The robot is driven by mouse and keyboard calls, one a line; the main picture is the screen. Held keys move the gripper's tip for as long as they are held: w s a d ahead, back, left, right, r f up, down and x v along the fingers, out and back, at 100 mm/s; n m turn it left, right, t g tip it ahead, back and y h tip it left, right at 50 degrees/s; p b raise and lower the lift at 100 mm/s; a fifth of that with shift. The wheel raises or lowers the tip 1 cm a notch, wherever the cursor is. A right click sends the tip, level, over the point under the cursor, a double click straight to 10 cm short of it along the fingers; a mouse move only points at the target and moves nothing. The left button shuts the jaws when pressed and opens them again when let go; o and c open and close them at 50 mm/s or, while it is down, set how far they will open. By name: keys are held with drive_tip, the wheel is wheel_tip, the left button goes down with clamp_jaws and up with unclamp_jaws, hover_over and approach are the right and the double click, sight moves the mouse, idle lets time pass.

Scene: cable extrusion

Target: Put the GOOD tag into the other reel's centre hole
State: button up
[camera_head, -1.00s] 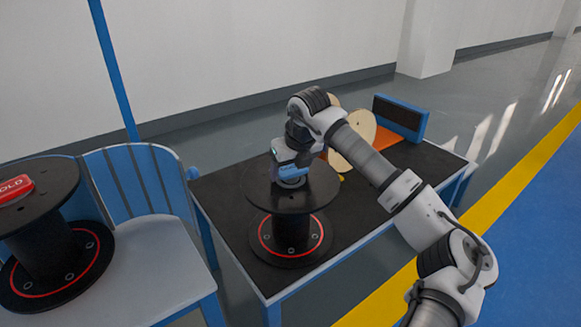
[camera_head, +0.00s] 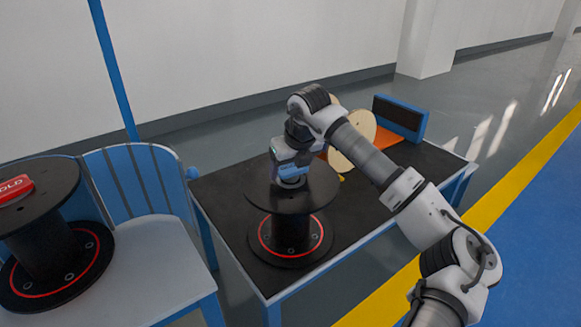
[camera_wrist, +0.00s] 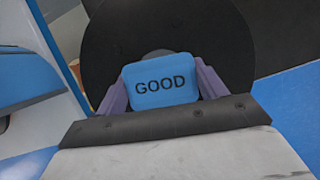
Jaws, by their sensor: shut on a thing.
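The GOOD tag (camera_wrist: 161,86) is blue with dark letters in the wrist view. My gripper (camera_wrist: 162,88) is shut on it, one purple finger at each side. In the head view my gripper (camera_head: 291,183) points down over the top flange of a black reel (camera_head: 318,190) on the dark table. The tag is hidden there behind the gripper. In the wrist view the reel's black flange (camera_wrist: 110,45) lies behind the tag, with a grey patch at its middle partly covered by it. I cannot tell whether the tag is in the hole. Another black reel (camera_head: 50,245) stands at left with a red HOLD tag (camera_head: 16,189).
The left reel stands on a pale bench with a blue slatted back (camera_head: 135,180). Behind my arm on the dark table (camera_head: 225,190) are a wooden reel (camera_head: 352,145) and an orange and blue fixture (camera_head: 401,118). The table's right front part is bare.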

sight(292, 168)
drive_tip(key=shift+s+f+b, duration=0.15)
drive_tip(key=shift+f+b, duration=0.5)
drive_tip(key=shift+f, duration=0.3)
drive_tip(key=shift+r+p, duration=0.45)
drive_tip(key=shift+r, duration=0.2)
drive_tip(key=shift+w+r, duration=0.2)
idle(0.7)
drive_tip(key=shift+s+f+b, duration=0.15)
drive_tip(key=shift+f+b, duration=0.45)
drive_tip(key=shift+f, duration=0.2)
drive_tip(key=o, duration=0.7)
drive_tip(key=shift+f, duration=0.1)
drive_tip(key=shift+p+v, duration=1.25)
drive_tip(key=shift+v, duration=1.6)
drive_tip(key=shift+p+v, duration=1.15)
drive_tip(key=shift+v, duration=1.6)
drive_tip(key=shift+d, duration=0.1)
